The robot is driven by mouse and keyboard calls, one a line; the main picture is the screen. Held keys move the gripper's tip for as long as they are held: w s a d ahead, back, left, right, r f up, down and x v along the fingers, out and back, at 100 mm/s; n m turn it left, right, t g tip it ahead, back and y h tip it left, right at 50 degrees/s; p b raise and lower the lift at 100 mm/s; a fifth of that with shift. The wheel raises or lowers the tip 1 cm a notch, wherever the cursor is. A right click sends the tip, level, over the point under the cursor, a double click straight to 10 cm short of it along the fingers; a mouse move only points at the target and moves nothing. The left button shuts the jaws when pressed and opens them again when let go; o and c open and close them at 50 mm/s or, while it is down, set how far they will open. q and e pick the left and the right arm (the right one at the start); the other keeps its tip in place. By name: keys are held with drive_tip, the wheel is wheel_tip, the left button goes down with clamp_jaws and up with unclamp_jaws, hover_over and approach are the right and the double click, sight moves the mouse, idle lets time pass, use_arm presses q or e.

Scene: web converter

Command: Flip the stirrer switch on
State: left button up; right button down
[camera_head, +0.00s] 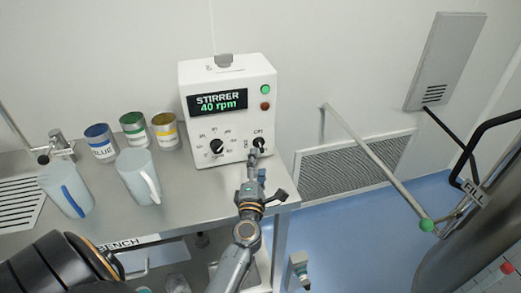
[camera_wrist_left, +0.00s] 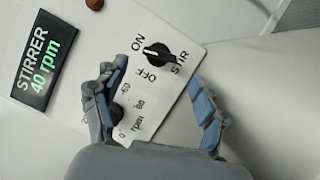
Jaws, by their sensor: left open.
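The white stirrer box (camera_head: 223,122) stands on the bench. Its display (camera_head: 217,101) reads STIRRER 40 rpm, as it does in the left wrist view (camera_wrist_left: 41,55). The black STIR switch (camera_head: 259,143) is at the lower right of the panel. In the left wrist view the switch (camera_wrist_left: 158,54) sits between the ON and OFF labels; its white mark faces them, but I cannot tell which it points to. My left gripper (camera_head: 257,162) is open in front of the switch, and its fingers (camera_wrist_left: 156,88) are spread apart below the switch, holding nothing.
A second black knob (camera_head: 216,146) with an rpm scale is left of the switch. A green lamp (camera_head: 266,89) and a red one (camera_head: 265,105) are above it. Several cans and two mugs (camera_head: 136,178) stand left on the bench (camera_head: 190,212). A metal rail (camera_head: 365,160) is at right.

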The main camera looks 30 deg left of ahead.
sight(260, 145)
use_arm(q)
drive_tip(key=x, duration=0.6)
drive_tip(key=shift+c, duration=0.4)
